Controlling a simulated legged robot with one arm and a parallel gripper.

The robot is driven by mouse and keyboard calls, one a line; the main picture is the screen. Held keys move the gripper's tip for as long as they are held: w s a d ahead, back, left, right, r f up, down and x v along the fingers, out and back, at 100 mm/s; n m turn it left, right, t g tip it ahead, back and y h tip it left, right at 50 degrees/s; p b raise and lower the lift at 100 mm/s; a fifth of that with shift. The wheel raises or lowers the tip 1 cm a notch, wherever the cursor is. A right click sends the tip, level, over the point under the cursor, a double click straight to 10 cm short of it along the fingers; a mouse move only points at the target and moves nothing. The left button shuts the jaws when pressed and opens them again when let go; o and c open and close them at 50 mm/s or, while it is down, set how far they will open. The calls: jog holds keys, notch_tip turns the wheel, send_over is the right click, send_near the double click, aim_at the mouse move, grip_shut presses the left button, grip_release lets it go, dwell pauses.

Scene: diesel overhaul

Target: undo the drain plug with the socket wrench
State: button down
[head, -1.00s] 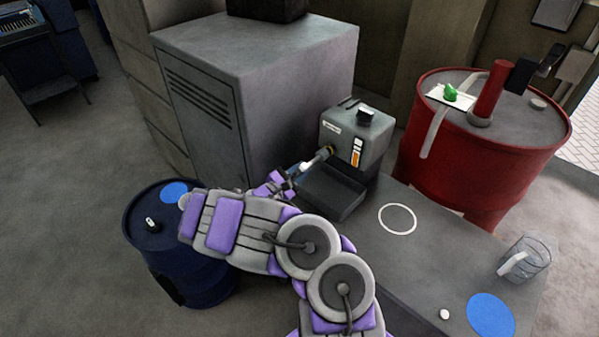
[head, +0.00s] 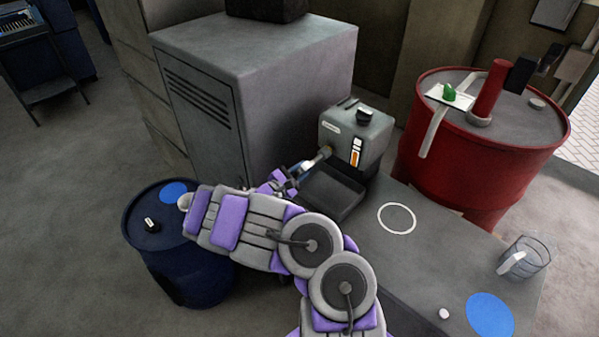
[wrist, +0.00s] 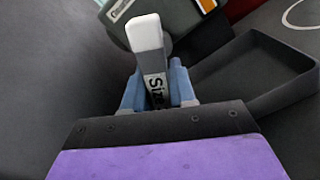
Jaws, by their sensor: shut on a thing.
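The socket wrench (head: 312,164) reaches from my gripper (head: 290,173) to the front of the small grey machine (head: 357,132). In the wrist view, the wrench (wrist: 155,65) shows a pale end and a black lettered label between my blue fingers. My gripper (wrist: 159,90) is shut on it. The wrench's far end meets or nearly meets the machine's front face, left of the orange-and-white gauge strip (head: 356,152). The drain plug is hidden behind that end, and I cannot tell whether the socket is seated on it.
A dark tray (head: 333,192) lies below the machine's front. A large grey cabinet (head: 255,75) stands close behind. A white ring (head: 396,218), clear jug (head: 525,259) and blue disc (head: 491,316) are on the bench. Red (head: 460,160) and blue (head: 190,270) drums flank it.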

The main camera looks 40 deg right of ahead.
jog(key=n+p, duration=0.1)
jog(key=n, duration=0.3)
jog(key=n+p, duration=0.1)
jog(key=n, duration=0.3)
jog(key=shift+p, duration=0.4)
jog(key=n+p, duration=0.1)
jog(key=n, duration=0.3)
jog(key=shift+w+n, duration=0.1)
jog(key=shift+n, duration=0.2)
jog(key=n+p, duration=0.1)
jog(key=n, duration=0.3)
jog(key=shift+p, duration=0.35)
jog(key=n+p, duration=0.1)
jog(key=n, duration=0.3)
jog(key=shift+f, duration=0.1)
jog(key=n+p, duration=0.1)
jog(key=n, duration=0.7)
jog(key=shift+p, duration=0.35)
jog(key=n, duration=0.4)
jog(key=shift+w+f+n+p, duration=0.1)
jog(key=shift+w+n+p, duration=0.05)
jog(key=shift+n+p, duration=0.25)
jog(key=shift+a, duration=0.15)
